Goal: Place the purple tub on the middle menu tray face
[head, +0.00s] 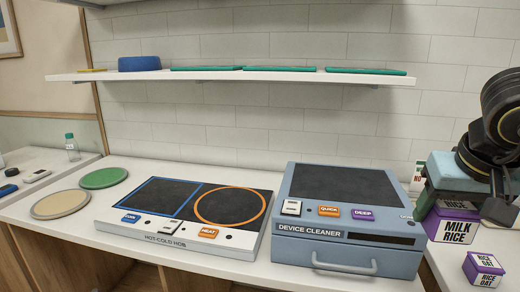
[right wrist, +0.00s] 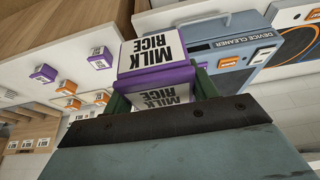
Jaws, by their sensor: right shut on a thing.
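The purple tub with a white "MILK RICE" label (head: 455,229) is at the right of the head view. My right gripper (head: 436,200) is shut on it. In the right wrist view the tub (right wrist: 152,52) sits between the green fingers of the right gripper (right wrist: 160,95), its lettering plain. Whether its underside touches the counter is hidden. Three thin green plates lie on the wall shelf, the middle one (head: 280,69) between the other two; I cannot tell whether these are the menu trays. My left gripper is not in view.
The blue device cleaner (head: 352,246) stands left of the tub, with the hot-cold hob (head: 170,238) further left. A smaller purple "RICE OAT" tub (head: 483,268) is at the lower right.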

